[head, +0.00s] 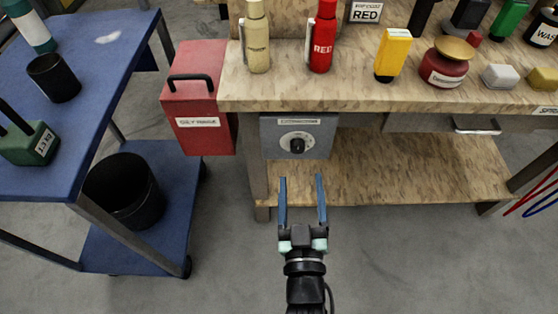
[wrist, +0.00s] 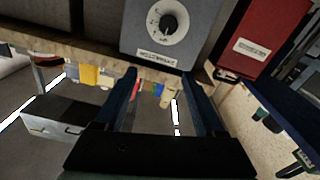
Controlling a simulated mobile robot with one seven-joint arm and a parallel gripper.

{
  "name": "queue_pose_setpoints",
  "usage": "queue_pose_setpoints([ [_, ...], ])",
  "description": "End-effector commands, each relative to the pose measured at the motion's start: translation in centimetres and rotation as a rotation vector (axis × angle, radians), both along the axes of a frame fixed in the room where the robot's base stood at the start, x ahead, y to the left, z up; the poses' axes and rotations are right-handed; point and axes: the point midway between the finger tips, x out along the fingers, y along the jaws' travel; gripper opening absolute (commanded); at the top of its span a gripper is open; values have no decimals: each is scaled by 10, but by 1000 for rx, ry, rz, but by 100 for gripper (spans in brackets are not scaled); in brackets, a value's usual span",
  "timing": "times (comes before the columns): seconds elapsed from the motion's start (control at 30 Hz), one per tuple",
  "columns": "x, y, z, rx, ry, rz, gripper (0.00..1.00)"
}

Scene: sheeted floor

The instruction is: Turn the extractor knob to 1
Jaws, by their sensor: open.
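The extractor knob (head: 297,146) is a black knob on a pale round dial, set in a grey box (head: 322,131) under the front edge of the workbench. In the wrist view the knob (wrist: 168,23) shows at the top, upside down, with the box label below it. The dial's numbers are too small to read. My gripper (head: 303,177) is open and empty, with its two blue fingers pointing at the box. It is in front of and a little below the knob, apart from it. In the wrist view the fingers (wrist: 160,75) stand apart below the dial.
A red bin (head: 203,135) hangs left of the box. A blue cart (head: 150,60) stands farther left, with a black bucket (head: 122,190) on its lower shelf. Bottles stand on the workbench top (head: 290,92). The lower shelf (head: 400,170) is clear.

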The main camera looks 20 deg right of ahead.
Motion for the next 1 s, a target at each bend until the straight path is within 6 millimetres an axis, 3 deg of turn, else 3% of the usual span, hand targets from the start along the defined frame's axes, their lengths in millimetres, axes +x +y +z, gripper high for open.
queue_pose_setpoints([
  [0.03,-12,-1,-28,-1,27,-6,72],
  [0.1,-21,-1,-43,-2,43,-9,72],
  [0.27,-19,-3,-48,-3,50,-11,72],
  [0.8,71,-27,-46,-3,49,-8,72],
  [1.0,92,-34,-45,-2,48,-9,72],
])
